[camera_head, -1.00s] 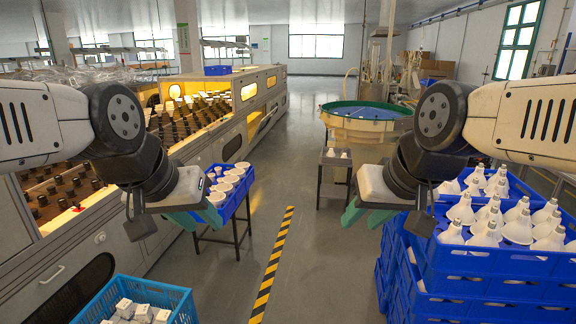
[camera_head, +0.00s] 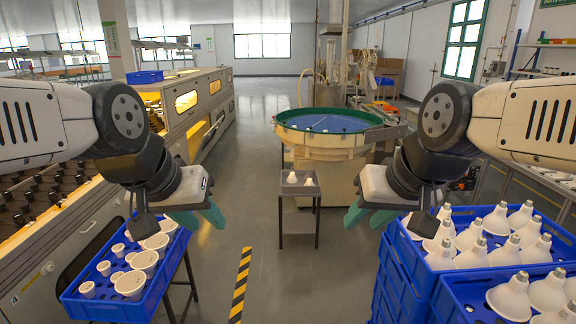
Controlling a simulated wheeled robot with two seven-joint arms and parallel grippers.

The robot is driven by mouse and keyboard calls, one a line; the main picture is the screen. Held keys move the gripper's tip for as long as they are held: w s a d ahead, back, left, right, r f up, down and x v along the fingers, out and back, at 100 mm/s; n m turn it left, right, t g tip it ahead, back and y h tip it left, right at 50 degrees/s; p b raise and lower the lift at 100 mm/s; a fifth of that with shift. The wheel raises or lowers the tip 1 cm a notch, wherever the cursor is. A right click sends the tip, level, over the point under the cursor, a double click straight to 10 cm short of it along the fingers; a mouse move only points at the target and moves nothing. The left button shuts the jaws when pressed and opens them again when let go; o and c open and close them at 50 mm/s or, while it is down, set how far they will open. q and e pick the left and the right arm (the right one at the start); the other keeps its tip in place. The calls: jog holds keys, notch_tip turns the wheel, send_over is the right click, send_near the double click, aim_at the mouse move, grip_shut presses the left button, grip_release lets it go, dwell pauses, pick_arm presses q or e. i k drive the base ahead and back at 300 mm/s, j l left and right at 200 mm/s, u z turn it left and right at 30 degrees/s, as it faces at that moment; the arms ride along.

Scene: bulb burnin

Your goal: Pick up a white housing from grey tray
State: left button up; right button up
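The grey tray (camera_head: 289,189) sits on a dark stand in the middle of the head view, beyond both grippers. Two small white housings (camera_head: 292,178) stand on it, one a little left of the other. My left gripper (camera_head: 198,217) has green fingers spread apart, with nothing between them, left of and nearer than the tray. My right gripper (camera_head: 368,217) also has its green fingers apart and empty, right of and nearer than the tray. Neither gripper touches the tray or the housings.
A blue crate with white cups (camera_head: 129,283) stands at left. Stacked blue crates with white bulbs (camera_head: 511,295) stand at right. A round feeder with a blue bowl (camera_head: 328,123) is behind the tray. Clear floor with a striped line (camera_head: 240,285) lies ahead.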

aim_at(292, 179)
jog(key=i, duration=1.05)
jog(key=i+z, duration=0.1)
jog(key=i, duration=0.95)
jog(key=i+l, duration=0.2)
jog(key=i, duration=0.35)
jog(key=i+l, duration=0.2)
jog(key=i, duration=0.35)
jog(key=i+l, duration=0.2)
jog(key=i, duration=0.3)
jog(key=i+l+u, duration=0.15)
jog(key=i+l, duration=0.25)
